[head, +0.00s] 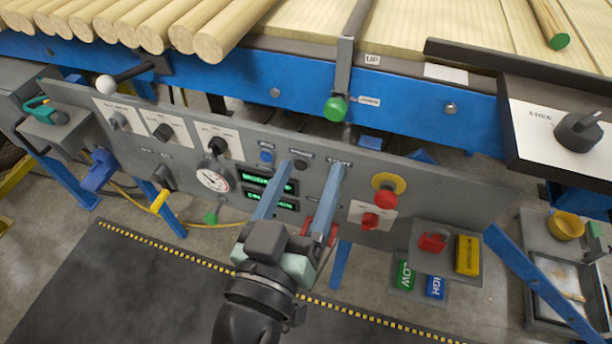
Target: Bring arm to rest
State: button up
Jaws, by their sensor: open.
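My gripper (313,166) is in front of the grey control panel (440,185), its two blue-grey fingers spread apart and pointing up. Nothing shows between the fingers. The fingers cover part of the panel around the green-lit displays (268,180); whether the fingertips touch the panel cannot be told. The knob is apart from my fingers.
A red button on a yellow disc (386,187) and a red switch (370,221) are right of the fingers. A dial gauge (212,179) and knobs are left. Round wood rods (150,25) lie above. Open floor mat (110,290) is at lower left.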

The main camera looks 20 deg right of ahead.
dwell(0.4)
jog(key=w+a+r+t+y, duration=0.2)
jog(key=w+r+t, duration=0.1)
jog(key=r, duration=0.7)
jog(key=w+a+r+t+y, duration=0.2)
jog(key=w+r+t, duration=0.1)
jog(key=r, duration=0.8)
jog(key=s+a+r+n+t+y+p, duration=0.1)
jog(key=s+r+t+y+p, duration=0.1)
jog(key=r+p, duration=0.5)
jog(key=s+a+r+n+t+y+p, duration=0.1)
jog(key=r+p, duration=0.7)
jog(key=r, duration=1.1)
jog(key=s+a+r+n+t+y+p, duration=0.1)
jog(key=s+a+r+t+y+p, duration=0.1)
jog(key=r+p, duration=0.6)
notch_tip(320, 180, up, 5)
jog(key=shift+s+r+n+t+y, duration=0.15)
jog(key=shift+s+n+t+y, duration=0.3)
jog(key=shift+s+t, duration=0.3)
jog(key=shift+a+y, duration=0.2)
jog(key=shift+y, duration=0.05)
